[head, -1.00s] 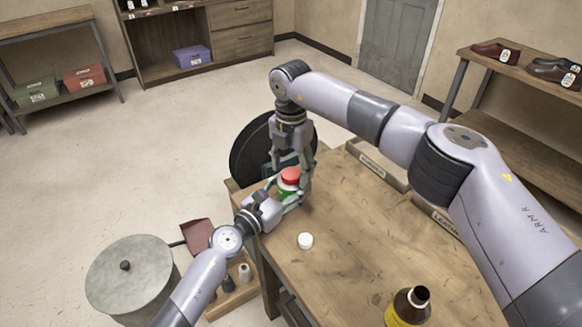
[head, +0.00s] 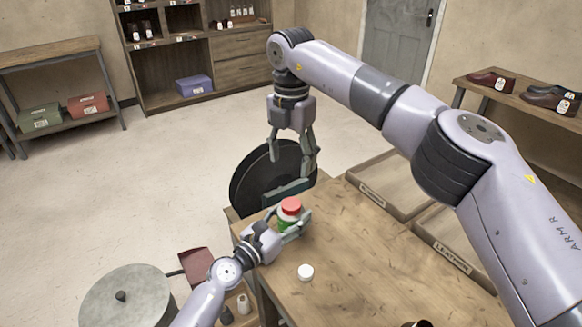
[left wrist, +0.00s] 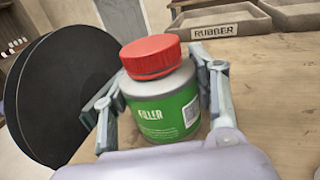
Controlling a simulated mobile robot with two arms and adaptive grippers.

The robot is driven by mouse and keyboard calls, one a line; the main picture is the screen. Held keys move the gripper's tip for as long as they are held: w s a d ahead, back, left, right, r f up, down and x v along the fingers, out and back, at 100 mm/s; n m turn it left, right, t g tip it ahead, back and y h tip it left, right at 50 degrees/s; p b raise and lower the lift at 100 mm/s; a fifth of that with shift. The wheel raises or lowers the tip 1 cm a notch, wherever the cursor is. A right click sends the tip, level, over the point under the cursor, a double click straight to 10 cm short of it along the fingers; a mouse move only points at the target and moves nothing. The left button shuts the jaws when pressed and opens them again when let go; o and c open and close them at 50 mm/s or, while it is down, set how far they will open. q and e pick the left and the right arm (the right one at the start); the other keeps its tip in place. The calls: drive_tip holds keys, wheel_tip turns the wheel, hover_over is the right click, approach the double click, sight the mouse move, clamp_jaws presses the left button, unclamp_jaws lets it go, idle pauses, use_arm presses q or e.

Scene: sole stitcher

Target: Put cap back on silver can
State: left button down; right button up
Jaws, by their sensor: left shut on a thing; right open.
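The can (head: 284,225) stands upright near the table's far left corner. In the left wrist view the can (left wrist: 160,112) has a green "FILLER" label and a silver shoulder. The red cap (head: 290,205) sits on top of it; the cap in the left wrist view (left wrist: 150,54) covers the can's mouth, and I cannot tell how tight it is. My left gripper (head: 291,224) is shut around the can's sides, a finger on each side in the left wrist view (left wrist: 162,95). My right gripper (head: 294,166) is open and empty above and behind the can, apart from the cap.
A small white cap (head: 306,272) lies on the wooden table (head: 360,275) in front of the can. A dark bottle top (head: 418,323) shows at the lower edge. Open bins (head: 395,188) line the table's right side. A black disc (head: 250,178) stands behind the can.

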use_arm(q)
drive_tip(key=c, duration=0.6)
unclamp_jaws()
drive_tip(key=shift+o, duration=0.2)
drive_tip(key=v, duration=1.2)
drive_tip(key=shift+a, duration=0.1)
